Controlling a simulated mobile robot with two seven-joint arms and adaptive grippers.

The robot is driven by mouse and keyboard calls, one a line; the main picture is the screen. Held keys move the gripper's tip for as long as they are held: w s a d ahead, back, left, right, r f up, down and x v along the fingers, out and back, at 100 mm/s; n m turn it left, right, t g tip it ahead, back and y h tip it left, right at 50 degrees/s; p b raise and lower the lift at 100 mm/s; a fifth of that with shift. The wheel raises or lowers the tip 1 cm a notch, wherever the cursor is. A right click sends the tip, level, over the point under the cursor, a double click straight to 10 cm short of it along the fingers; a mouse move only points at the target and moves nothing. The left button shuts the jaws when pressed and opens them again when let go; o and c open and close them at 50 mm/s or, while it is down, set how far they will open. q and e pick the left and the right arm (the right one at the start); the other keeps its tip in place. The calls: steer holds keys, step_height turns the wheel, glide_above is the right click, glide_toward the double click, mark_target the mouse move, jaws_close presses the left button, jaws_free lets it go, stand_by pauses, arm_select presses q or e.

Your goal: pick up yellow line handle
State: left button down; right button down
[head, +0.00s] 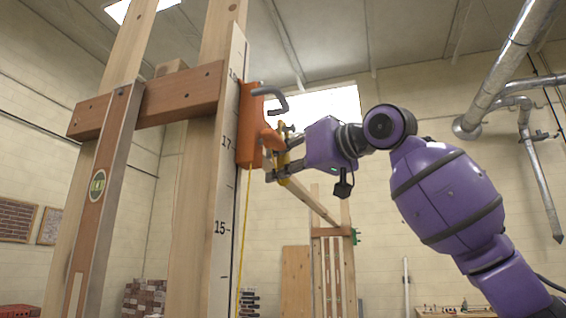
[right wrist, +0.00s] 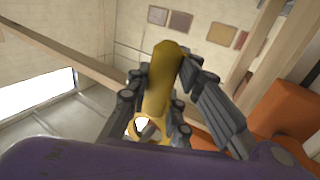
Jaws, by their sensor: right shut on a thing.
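In the right wrist view the gripper (right wrist: 165,75) clasps the bar. A thin yellow line (head: 244,225) runs down along the post below the orange block. My left gripper is not in view.
The orange block (head: 248,125) with a grey hook (head: 272,95) is on the marked white board (head: 225,190), close to my right gripper. Wooden posts and a brown crossbar (head: 150,98) stand to the left. Another wooden frame (head: 333,232) stands behind.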

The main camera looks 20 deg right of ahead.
steer(key=shift+r, duration=0.1)
steer(key=shift+r, duration=0.25)
steer(key=s+d+b, duration=0.1)
steer(key=s+d, duration=0.9)
steer(key=d, duration=0.5)
steer(key=shift+r, duration=0.4)
